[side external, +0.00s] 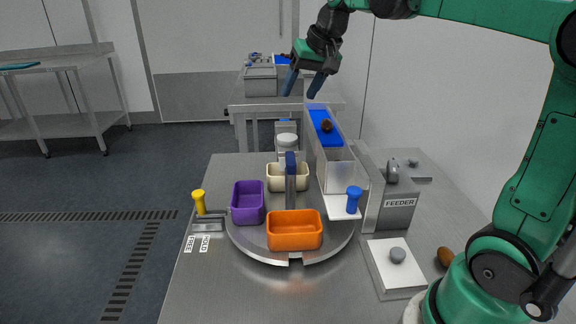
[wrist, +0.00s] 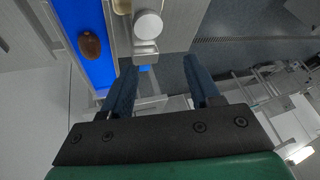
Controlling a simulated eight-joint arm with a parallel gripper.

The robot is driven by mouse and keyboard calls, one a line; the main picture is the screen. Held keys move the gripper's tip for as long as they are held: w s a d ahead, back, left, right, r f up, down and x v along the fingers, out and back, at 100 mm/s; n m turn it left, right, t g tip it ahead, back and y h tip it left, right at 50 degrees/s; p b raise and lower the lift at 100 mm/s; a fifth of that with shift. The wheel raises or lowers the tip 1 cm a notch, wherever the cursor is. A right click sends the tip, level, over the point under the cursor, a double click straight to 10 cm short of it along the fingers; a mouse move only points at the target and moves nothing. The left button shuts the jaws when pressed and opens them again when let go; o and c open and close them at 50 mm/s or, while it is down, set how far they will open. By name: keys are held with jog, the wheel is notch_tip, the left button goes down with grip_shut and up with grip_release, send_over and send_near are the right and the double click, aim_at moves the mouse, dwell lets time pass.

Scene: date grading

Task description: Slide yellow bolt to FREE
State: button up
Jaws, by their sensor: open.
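The yellow bolt (side external: 199,201) is an upright yellow knob at the left edge of the round metal turntable. Its grey bar runs right toward the turntable's rim, above a small metal block (side external: 208,225). The FREE label (side external: 190,244) lies in front on the left and the HOLD label (side external: 204,243) just to its right. I cannot tell exactly which label the knob lines up with. My gripper (side external: 303,88) is open and empty, high at the back, far from the bolt. Its two blue fingers also show in the wrist view (wrist: 160,70), where the bolt is not in view.
The turntable (side external: 247,247) carries purple (side external: 248,212), orange (side external: 295,244) and cream (side external: 273,178) bins. A blue-floored chute (side external: 321,115) holds a brown date (side external: 327,125). A blue knob (side external: 353,193), the FEEDER box (side external: 399,212) and a grey-button plate (side external: 380,273) stand right. The front-left table is clear.

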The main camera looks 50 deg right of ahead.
jog(key=w+a+n, duration=0.3)
jog(key=w+a, duration=0.3)
jog(key=a, duration=0.3)
jog(key=n+g, duration=0.1)
jog(key=n, duration=0.2)
send_over(200, 194)
jog(key=s, duration=0.2)
jog(key=f, duration=1.5)
jog(key=shift+w+f, duration=0.15)
jog(key=shift+w, duration=0.1)
jog(key=shift+x, duration=3)
jog(key=shift+a, duration=0.1)
grip_shut()
